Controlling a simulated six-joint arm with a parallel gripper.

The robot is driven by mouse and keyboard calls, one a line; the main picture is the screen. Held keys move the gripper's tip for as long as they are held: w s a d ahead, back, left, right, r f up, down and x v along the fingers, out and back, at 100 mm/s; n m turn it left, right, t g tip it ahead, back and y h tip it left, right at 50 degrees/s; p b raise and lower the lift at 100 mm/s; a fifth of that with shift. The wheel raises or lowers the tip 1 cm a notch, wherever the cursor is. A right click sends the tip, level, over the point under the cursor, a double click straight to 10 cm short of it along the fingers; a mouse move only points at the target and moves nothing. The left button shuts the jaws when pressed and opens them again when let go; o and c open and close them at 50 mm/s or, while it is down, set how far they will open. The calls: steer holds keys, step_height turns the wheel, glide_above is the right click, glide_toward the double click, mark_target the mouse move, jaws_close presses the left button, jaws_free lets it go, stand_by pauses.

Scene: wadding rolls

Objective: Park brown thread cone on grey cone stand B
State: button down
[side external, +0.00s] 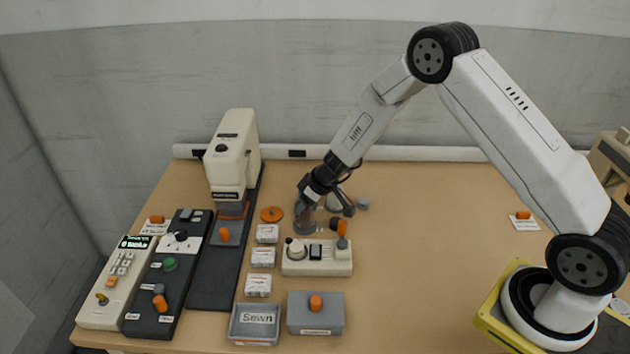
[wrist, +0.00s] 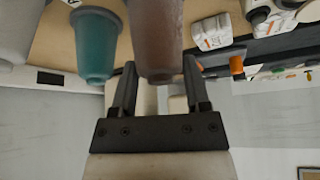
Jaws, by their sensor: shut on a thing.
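The brown thread cone (wrist: 157,35) is between the two fingers of my gripper (wrist: 160,75) in the wrist view. In the side view my gripper (side external: 314,196) reaches down at mid-table, shut on the brown cone (side external: 306,213), which is partly hidden by the fingers. A dark grey round base (side external: 304,229) shows right at the cone's lower end; I cannot tell whether they touch. No letter B can be read, so I cannot tell which stand this is. A teal cone (wrist: 96,45) stands beside the brown one in the wrist view.
A cream sewing machine (side external: 233,155) stands at left. An orange disc (side external: 271,214), several small white labelled packs (side external: 263,257) and a cream control box (side external: 317,259) lie close by. A grey "Sewn" bin (side external: 255,324) is at the front. The table's right half is mostly clear.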

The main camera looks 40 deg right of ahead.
steer(key=shift+f, duration=0.4)
stand_by(0.4)
jaws_free()
steer(key=shift+r, duration=0.15)
steer(key=shift+r, duration=3.85)
